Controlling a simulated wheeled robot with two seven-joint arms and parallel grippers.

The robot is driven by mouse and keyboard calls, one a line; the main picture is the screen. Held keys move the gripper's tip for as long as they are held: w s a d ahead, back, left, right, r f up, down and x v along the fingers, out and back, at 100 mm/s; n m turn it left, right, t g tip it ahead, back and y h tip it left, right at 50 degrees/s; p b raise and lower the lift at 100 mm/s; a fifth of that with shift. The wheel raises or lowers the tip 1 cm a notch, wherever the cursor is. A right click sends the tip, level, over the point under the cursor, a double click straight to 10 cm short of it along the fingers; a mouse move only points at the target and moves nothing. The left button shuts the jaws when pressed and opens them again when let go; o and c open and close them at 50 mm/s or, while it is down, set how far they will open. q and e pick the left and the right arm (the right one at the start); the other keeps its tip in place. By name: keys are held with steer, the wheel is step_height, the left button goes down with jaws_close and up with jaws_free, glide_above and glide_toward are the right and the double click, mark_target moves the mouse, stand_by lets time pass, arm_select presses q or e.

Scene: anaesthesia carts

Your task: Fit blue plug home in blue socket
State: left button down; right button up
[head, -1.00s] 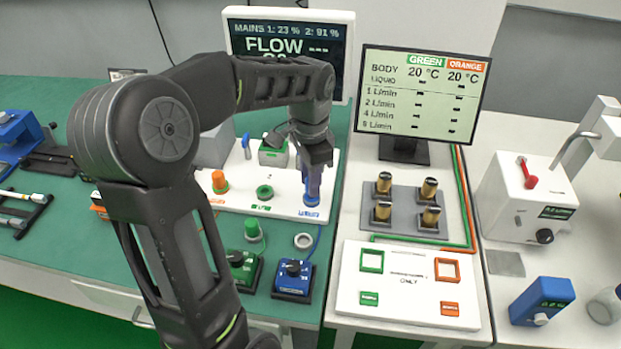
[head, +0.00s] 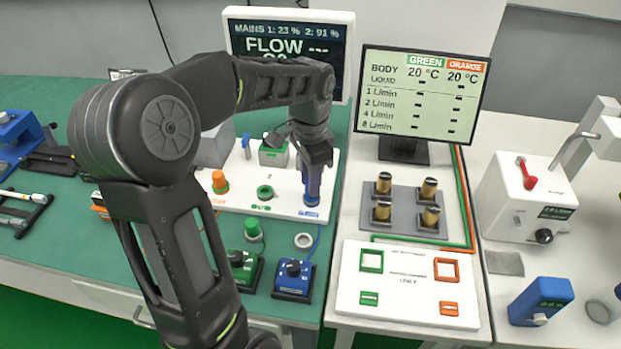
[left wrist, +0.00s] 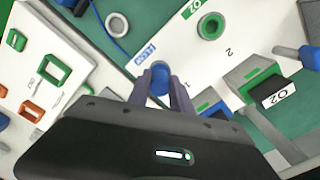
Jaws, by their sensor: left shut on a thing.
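The blue plug (head: 312,190) stands upright at the blue socket, at the right end of the white panel (head: 235,198) in the head view. My left gripper (head: 316,160) points down and is shut on its upper part. In the left wrist view the plug's blue end (left wrist: 160,78) shows between the two fingers of my left gripper (left wrist: 160,85). The blue socket is hidden under the plug, so I cannot tell how deep the plug sits. A blue label (left wrist: 145,54) lies beside it. My right gripper is not in view.
On the panel are a green socket (head: 265,192) and an orange plug (head: 219,181). In front stand a green box (head: 243,268), a blue box (head: 293,278) and a white ring (head: 303,240). A monitor (head: 420,95) and brass-topped posts (head: 429,188) stand to the right.

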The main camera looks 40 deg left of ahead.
arm_select(q)
steer(key=shift+f+b, duration=0.75)
steer(key=shift+f, duration=0.3)
steer(key=c, duration=1.1)
jaws_free()
steer(key=shift+r, duration=3.9)
